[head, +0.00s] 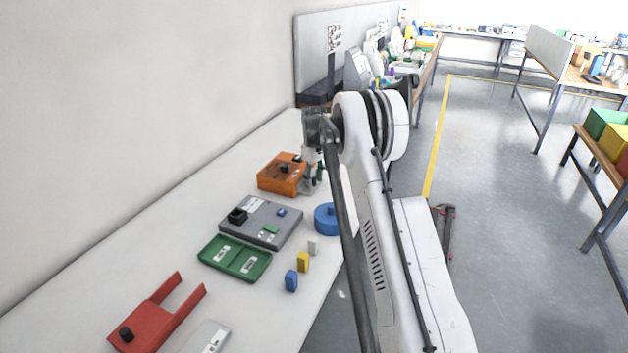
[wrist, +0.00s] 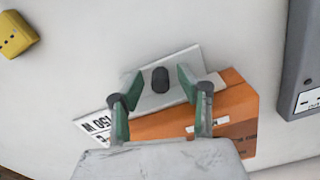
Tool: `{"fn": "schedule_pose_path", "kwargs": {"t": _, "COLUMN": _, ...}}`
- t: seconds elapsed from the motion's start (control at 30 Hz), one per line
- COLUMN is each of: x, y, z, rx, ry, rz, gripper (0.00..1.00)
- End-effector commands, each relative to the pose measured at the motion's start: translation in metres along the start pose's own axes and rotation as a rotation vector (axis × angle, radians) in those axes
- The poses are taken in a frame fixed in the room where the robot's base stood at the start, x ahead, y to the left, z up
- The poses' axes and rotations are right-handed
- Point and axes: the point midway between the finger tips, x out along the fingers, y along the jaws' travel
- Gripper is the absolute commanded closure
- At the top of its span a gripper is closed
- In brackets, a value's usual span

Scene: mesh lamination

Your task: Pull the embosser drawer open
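The orange embosser (head: 278,176) sits on the white table, beyond the grey device. In the wrist view the embosser (wrist: 240,104) shows behind a light grey drawer plate (wrist: 203,64) with a dark round knob (wrist: 160,76). My gripper (wrist: 157,88) is open, with its green fingers apart on either side of the knob. I cannot tell whether the fingers touch the knob. In the head view my gripper (head: 314,170) is at the embosser's right side, partly hidden by my arm. How far the drawer stands out is unclear.
A grey device (head: 262,222), a green tray (head: 235,260), a blue round piece (head: 325,218) and small blocks lie nearer on the table. A red fork-shaped part (head: 150,325) is at the front. The wall runs along the left.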

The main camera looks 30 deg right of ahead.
Motion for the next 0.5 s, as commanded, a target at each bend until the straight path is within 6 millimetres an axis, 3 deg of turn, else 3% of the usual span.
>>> {"fn": "schedule_pose_path", "kwargs": {"t": 0.27, "x": 0.0017, "y": -0.0001, "z": 0.0000, "rx": 0.000, "ry": 0.000, "rz": 0.000, "gripper": 0.64}}
{"fn": "schedule_pose_path", "kwargs": {"t": 0.5, "x": 0.0015, "y": 0.0000, "z": 0.0001, "rx": 0.000, "ry": 0.000, "rz": 0.000, "gripper": 0.93}}
